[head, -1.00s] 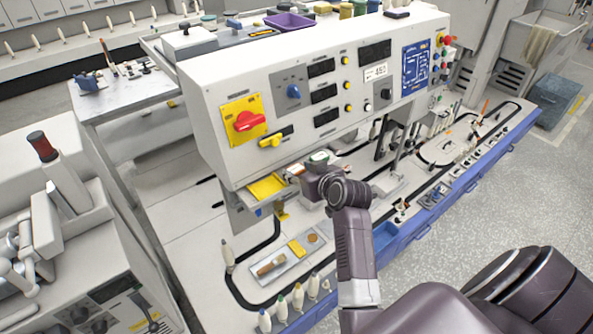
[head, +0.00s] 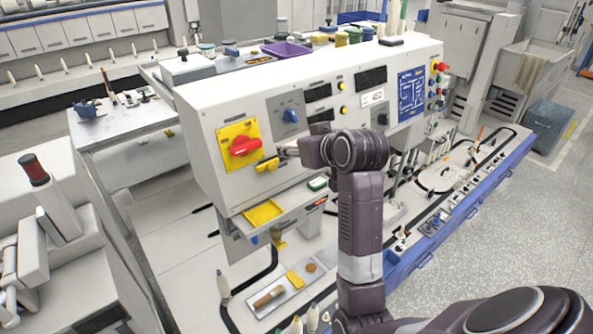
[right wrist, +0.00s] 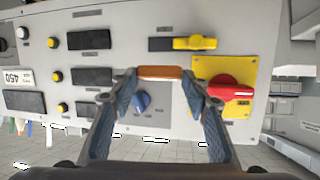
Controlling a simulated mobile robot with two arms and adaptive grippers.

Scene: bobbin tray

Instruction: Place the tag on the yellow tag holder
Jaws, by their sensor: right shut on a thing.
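The yellow fitting (head: 267,165), which I take as the tag holder, sits on the white panel below the red switch. It also shows at the top of the right wrist view (right wrist: 195,43), beside a black strip. My right gripper (right wrist: 160,76) is shut on an orange-brown tag (right wrist: 161,72), held crosswise between its fingertips. In that view the tag appears just below and left of the yellow fitting, with a visible gap. I cannot tell its distance from the panel. In the head view my right wrist hides the tag. My left gripper is not in view.
The red rotary switch on its yellow plate (head: 240,146) and a blue knob (head: 290,116) stand out from the panel near my gripper. Below is a shelf with a yellow tray (head: 263,213) and a green-topped item (head: 318,184). The bench beneath carries several small items.

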